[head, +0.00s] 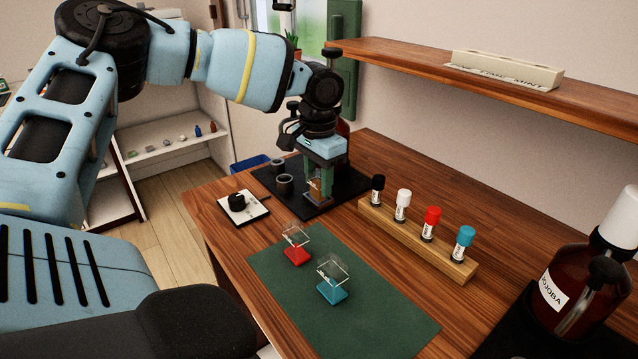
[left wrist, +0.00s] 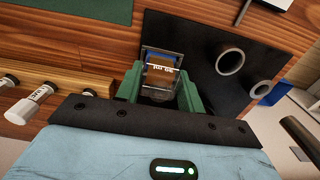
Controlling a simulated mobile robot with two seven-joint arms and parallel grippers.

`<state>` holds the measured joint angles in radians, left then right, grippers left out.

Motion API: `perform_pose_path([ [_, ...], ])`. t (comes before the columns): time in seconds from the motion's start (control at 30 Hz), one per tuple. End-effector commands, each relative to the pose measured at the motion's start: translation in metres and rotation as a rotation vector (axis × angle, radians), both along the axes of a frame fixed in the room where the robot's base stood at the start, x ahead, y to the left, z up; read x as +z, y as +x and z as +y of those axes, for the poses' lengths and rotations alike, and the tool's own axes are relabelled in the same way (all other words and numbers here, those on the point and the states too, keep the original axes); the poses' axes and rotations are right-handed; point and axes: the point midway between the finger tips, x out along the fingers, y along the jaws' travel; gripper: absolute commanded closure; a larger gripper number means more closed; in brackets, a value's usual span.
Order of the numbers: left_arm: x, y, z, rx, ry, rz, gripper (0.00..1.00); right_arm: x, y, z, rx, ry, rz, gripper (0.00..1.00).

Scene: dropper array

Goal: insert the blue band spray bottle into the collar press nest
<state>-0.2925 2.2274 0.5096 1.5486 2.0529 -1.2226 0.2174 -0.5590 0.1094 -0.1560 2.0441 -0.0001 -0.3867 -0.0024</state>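My left gripper (head: 321,187) points down over the black mat (head: 343,185) at the back left of the table. My right gripper is not in view.
A wooden rack (head: 405,237) holds several capped vials. A white tray (head: 241,208) bears a black knob. A brown jojoba bottle (head: 562,295) stands right.

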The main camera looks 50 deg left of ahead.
Motion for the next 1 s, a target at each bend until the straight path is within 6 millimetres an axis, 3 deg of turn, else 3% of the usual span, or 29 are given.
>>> perform_pose_path([
  [0.13,0.000,0.000,0.000,0.000,0.000,0.000,0.82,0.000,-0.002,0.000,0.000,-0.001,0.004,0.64],
  [0.37,0.007,0.000,0.000,0.000,0.000,-0.002,0.82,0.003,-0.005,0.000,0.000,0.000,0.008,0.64],
  [1.0,0.050,0.000,0.000,0.000,0.000,-0.003,0.82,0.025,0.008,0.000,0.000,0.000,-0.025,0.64],
])
